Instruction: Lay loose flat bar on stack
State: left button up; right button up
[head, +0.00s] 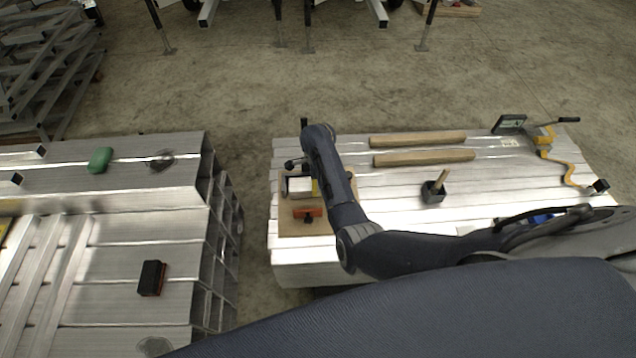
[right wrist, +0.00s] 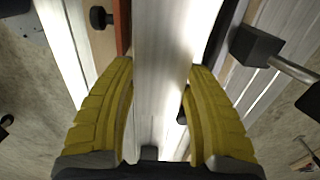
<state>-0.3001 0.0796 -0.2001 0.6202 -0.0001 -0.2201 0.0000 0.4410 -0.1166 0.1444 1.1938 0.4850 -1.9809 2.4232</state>
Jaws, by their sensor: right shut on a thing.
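My right gripper (right wrist: 160,95) shows its two yellow fingers in the right wrist view, shut on a long silver flat bar (right wrist: 160,45) that runs between them. Several narrow flat bars (head: 58,285) lie side by side on the left-hand aluminium stack (head: 110,235). My left gripper is out of view.
A brown board (head: 290,230) with an orange tool (head: 308,213) lies under my right gripper. A green object (head: 100,160) and black brush (head: 152,278) sit on the left stack. A gap separates the stacks.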

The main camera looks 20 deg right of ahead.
jog(key=shift+r, duration=0.1)
jog(key=shift+w+d+f, duration=0.25)
jog(key=shift+w+f, duration=0.5)
jog(key=shift+f, duration=0.15)
jog(key=shift+w+d+f, duration=0.2)
jog(key=shift+w+f, duration=0.55)
jog(key=shift+f, duration=1.3)
jog(key=shift+f, duration=0.2)
jog(key=o, duration=1.6)
jog(key=shift+s, duration=0.1)
notch_tip(320, 180, up, 7)
jog(key=shift+r, duration=0.2)
